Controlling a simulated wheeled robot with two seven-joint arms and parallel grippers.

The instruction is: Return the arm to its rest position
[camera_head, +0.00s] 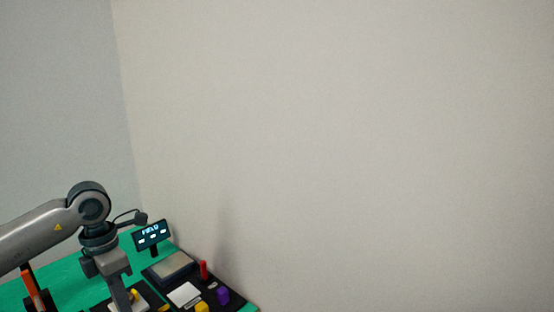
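My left arm comes in from the left edge, over a green table (68,280). Its elbow and wrist bend down, and the wrist hangs over the table in the lower left. The fingertips of my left gripper are cut off or hidden at the bottom edge, so I cannot see whether it is open or shut or holds anything. My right arm and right gripper are not in view.
Bare walls fill the rest.

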